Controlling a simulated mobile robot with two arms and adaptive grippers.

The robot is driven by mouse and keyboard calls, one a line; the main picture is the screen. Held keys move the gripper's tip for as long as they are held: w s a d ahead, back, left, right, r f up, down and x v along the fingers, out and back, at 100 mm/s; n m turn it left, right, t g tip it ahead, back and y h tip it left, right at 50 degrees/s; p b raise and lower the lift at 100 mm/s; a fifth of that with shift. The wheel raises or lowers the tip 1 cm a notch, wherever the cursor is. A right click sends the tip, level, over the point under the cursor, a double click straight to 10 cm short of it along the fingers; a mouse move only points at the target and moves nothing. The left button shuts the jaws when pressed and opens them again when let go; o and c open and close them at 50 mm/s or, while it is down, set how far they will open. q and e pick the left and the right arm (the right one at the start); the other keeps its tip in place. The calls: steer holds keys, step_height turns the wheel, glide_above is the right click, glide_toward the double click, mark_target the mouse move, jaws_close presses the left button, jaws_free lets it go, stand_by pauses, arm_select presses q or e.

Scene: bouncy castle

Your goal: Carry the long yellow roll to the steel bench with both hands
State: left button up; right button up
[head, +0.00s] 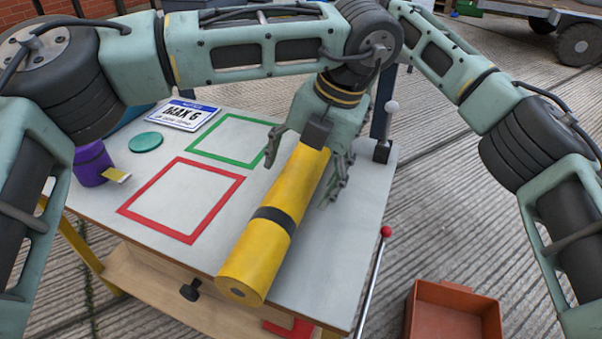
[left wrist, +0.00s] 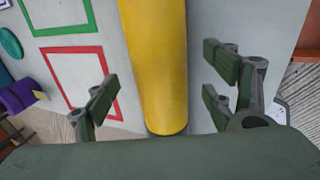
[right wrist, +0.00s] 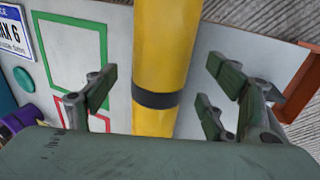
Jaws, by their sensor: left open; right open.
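The long yellow roll (head: 290,187), with a black band, lies on a grey-topped table, its near end at the front edge. My left gripper (head: 304,172) is above the roll's far part, open, with fingers on both sides. In the left wrist view the roll (left wrist: 155,60) runs between the spread fingers (left wrist: 160,90), with a gap on each side. In the right wrist view the roll (right wrist: 160,60) and its band are between my right gripper's open fingers (right wrist: 160,85). The right gripper cannot be made out in the head view. I cannot tell whether this table is the steel bench.
An orange crate (head: 452,312) and a red-knobbed lever (head: 386,232) are at right.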

arm_select(q)
steer(key=shift+x, duration=1.8)
arm_select(e)
steer(key=shift+x, duration=1.75)
arm_select(q)
steer(key=shift+c, duration=0.6)
arm_select(e)
steer(key=shift+c, duration=0.6)
arm_select(q)
jaws_close()
arm_select(e)
jaws_close()
arm_select(q)
steer(key=shift+r, duration=0.1)
